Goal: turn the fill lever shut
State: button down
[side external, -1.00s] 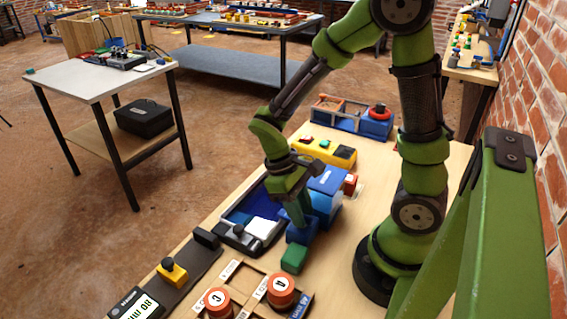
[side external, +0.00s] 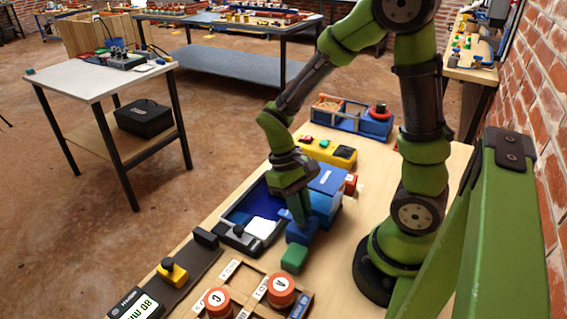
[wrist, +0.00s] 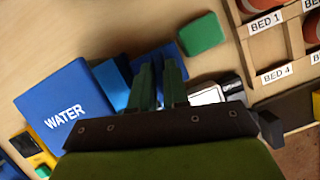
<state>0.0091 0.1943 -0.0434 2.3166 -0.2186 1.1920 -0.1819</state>
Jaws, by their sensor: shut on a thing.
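The blue water box (wrist: 72,100), labelled WATER, stands on the bench and also shows in the side view (side external: 328,181). A blue piece (side external: 303,231) stands in front of it, and a green block (side external: 294,259) lies just beyond that piece. The wrist view shows the green block (wrist: 201,34) past the fingertips. My gripper (side external: 302,221) points down at the blue piece, with its fingers (wrist: 159,66) close together. It is shut on what seems to be the fill lever, mostly hidden between and under the fingers. The lever's exact angle cannot be told.
A blue tray (side external: 245,208) with a white piece lies left of my gripper. In front is a wooden rack (side external: 250,290) with orange discs and bed labels. A yellow block (side external: 327,152) stands behind. Bare bench lies to the right of the green block.

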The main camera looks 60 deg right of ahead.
jog(key=m, duration=0.2)
jog(key=m+t+y, duration=0.1)
jog(key=m, duration=0.2)
jog(key=m+y, duration=0.1)
jog(key=m, duration=0.1)
jog(key=shift+s+d+f, duration=0.1)
jog(key=shift+s+f, duration=0.05)
jog(key=shift+s, duration=0.1)
jog(key=m, duration=0.2)
jog(key=m+t+y, duration=0.1)
jog(key=m, duration=0.1)
jog(key=shift+s+t, duration=0.1)
jog(key=shift+t, duration=0.2)
jog(key=shift+s+m+t, duration=0.1)
jog(key=shift+m+t, duration=0.6)
jog(key=shift+m, duration=1.1)
jog(key=c, duration=1.1)
grip_release()
